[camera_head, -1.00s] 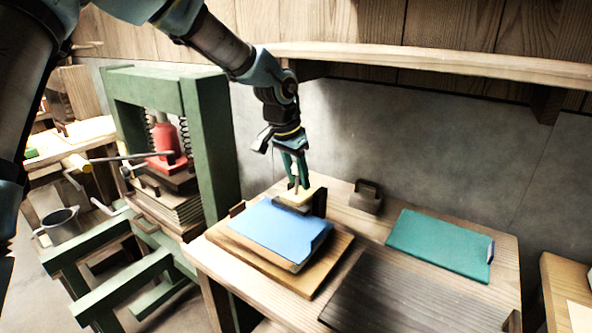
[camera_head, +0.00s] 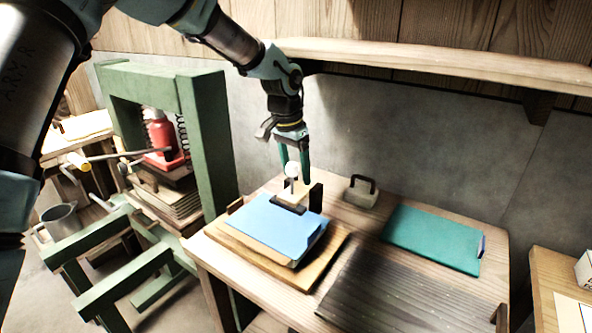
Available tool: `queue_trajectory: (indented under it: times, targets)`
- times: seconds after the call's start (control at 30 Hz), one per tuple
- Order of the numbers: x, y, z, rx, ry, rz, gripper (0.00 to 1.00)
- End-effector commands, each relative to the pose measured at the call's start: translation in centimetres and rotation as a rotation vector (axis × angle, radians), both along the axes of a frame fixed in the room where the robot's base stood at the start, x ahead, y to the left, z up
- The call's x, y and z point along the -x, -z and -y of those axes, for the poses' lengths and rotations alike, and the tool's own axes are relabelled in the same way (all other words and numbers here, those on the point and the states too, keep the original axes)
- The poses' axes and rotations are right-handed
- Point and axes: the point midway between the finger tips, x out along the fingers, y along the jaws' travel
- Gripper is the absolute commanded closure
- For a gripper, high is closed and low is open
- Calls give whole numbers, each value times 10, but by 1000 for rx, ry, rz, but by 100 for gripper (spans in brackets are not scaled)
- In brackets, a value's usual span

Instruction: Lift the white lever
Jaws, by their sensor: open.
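A white round knob (camera_head: 292,170) on a thin upright stem stands above a dark-based clamp (camera_head: 289,207) with a pale block, at the back edge of the blue sheet. It is the white part closest to my gripper, and I take it as the white lever. My gripper (camera_head: 297,176) points down over it. Its green fingers are apart, with the knob at or just in front of the gap between them. I cannot tell whether a finger touches it. A second pale handle (camera_head: 106,205) shows low on the green press at left.
The blue sheet (camera_head: 270,225) lies on a wooden board (camera_head: 325,262). A grey block with a handle (camera_head: 360,193), a teal board (camera_head: 432,238) and a dark ribbed board (camera_head: 400,295) share the bench. The green press (camera_head: 207,140) stands left; a shelf (camera_head: 440,62) overhangs the wall.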

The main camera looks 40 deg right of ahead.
Motion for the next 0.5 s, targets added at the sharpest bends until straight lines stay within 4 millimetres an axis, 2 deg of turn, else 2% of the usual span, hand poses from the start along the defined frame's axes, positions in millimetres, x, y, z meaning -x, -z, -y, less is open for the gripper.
queue_trajectory:
  times: [0.13, 0.27, 0.5]
  targets:
    - [0, -3, 0, 1, 0, 1, 29]
    - [-1, -16, -2, 3, 0, 2, 29]
    - [-4, -63, -8, 4, -3, 3, 29]
